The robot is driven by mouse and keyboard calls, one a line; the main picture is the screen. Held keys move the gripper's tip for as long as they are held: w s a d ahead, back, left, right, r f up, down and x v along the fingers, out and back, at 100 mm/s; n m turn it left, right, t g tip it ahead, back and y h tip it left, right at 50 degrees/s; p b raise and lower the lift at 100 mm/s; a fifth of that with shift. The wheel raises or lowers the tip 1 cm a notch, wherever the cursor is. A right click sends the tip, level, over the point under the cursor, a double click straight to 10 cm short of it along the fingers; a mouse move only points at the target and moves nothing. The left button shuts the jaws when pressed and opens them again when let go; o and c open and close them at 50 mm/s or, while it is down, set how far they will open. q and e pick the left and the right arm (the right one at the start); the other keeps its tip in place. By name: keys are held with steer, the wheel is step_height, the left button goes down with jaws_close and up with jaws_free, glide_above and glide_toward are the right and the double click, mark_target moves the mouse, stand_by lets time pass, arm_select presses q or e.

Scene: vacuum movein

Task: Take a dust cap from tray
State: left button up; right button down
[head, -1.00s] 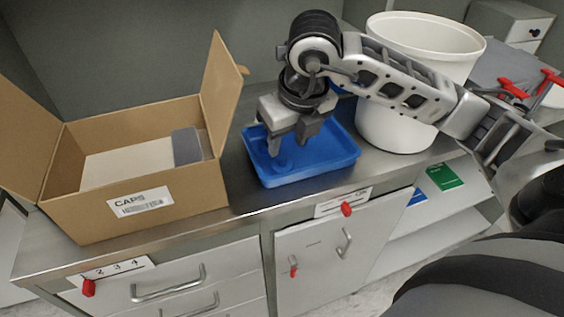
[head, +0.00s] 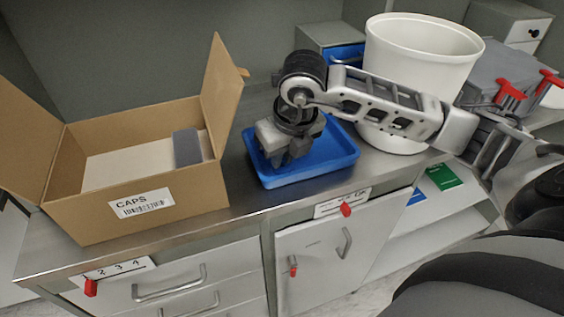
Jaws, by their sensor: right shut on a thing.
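The blue tray (head: 325,170) sits on the metal counter, right of the cardboard box. My right gripper (head: 281,158) reaches down into the left part of the tray, its fingers low near the tray floor. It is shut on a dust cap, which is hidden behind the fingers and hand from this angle. No other cap can be made out in the tray. My left gripper is not in view.
An open cardboard box (head: 195,185) labelled CAPS stands at the left, with a pale sheet and a grey piece inside. A white bucket (head: 420,55) stands right of the tray, close behind my right forearm. Drawers and a cabinet (head: 320,260) are below the counter.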

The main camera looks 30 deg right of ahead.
steer(key=shift+r, duration=0.15)
steer(key=shift+r, duration=0.25)
step_height(320, 180, up, 2)
steer(key=shift+w+r+b, duration=0.1)
steer(key=shift+r+b, duration=0.15)
steer(key=shift+b, duration=0.15)
arm_select(q)
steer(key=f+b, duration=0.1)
steer(key=b, duration=0.3)
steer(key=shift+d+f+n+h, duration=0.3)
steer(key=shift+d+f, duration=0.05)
arm_select(e)
steer(key=s+d+r, duration=0.7)
steer(key=s+r, duration=0.2)
steer(key=s, duration=0.3)
steer(key=shift+d+r, duration=0.15)
steer(key=shift+r, duration=0.2)
